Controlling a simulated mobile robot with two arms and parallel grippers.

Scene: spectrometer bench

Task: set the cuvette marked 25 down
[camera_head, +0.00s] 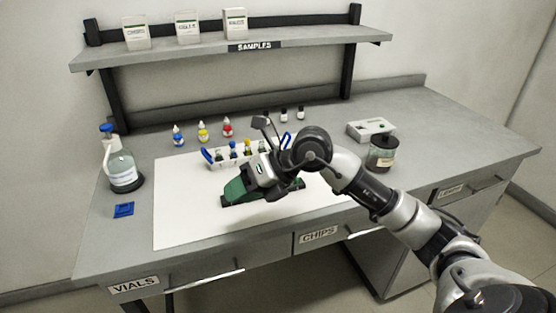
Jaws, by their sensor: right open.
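No cuvette with a readable 25 shows in the head view. A white rack with blue ends (216,164) stands on the white mat and holds several small coloured-top containers; their marks are too small to read. My right gripper (254,181) is open, low over a green and black device (234,192) on the mat. The gripper and wrist hide part of the device and the rack's right part. Whether a cuvette is in or beneath the jaws cannot be seen. My left gripper is not in view.
Dropper bottles in blue (178,136), yellow (203,133) and red (227,128) stand behind the mat. A wash bottle (124,172) and blue tray (124,209) are left. A brown jar (382,153) and pale box (371,129) are right. The white mat's (185,225) front is clear.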

